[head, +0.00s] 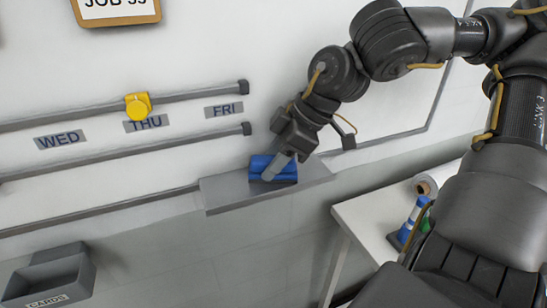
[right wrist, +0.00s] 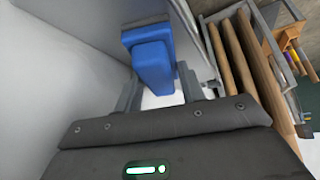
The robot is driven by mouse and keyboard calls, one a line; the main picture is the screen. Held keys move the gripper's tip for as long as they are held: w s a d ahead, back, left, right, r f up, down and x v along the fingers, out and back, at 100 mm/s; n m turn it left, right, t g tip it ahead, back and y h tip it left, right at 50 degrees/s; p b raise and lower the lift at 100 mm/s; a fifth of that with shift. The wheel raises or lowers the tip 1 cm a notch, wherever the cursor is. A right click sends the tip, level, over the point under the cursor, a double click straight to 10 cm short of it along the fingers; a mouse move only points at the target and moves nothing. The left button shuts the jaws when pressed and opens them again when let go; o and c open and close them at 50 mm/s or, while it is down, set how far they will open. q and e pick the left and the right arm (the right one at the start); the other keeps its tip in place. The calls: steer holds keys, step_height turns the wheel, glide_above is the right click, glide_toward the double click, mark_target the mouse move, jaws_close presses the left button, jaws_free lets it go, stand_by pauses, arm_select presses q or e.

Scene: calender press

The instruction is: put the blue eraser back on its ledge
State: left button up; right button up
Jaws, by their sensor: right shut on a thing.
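The blue eraser (head: 286,174) is at the grey ledge (head: 225,193) on the lower edge of the white board. My right gripper (head: 275,167) is shut on the eraser, with a finger across its front. In the right wrist view the blue eraser (right wrist: 150,58) shows between the two fingers of the right gripper (right wrist: 157,88) and reaches out beyond them. The eraser appears at or just over the ledge top; I cannot tell whether it touches. My left gripper is not in view.
Two grey rails with day labels cross the board, and a yellow knob (head: 138,106) sits on the upper one. A grey card holder (head: 50,275) is at the lower left. A white table (head: 365,218) with a paper roll (head: 432,181) and a blue-white bottle (head: 413,218) stands at right.

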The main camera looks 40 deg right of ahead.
steer(key=shift+a, duration=0.1)
steer(key=o, duration=0.9)
steer(key=shift+s+d+r, duration=0.15)
steer(key=shift+d+r, duration=0.05)
steer(key=shift+r, duration=0.25)
steer(key=v, duration=1.1)
steer(key=shift+s+b, duration=0.1)
steer(key=shift+b, duration=0.2)
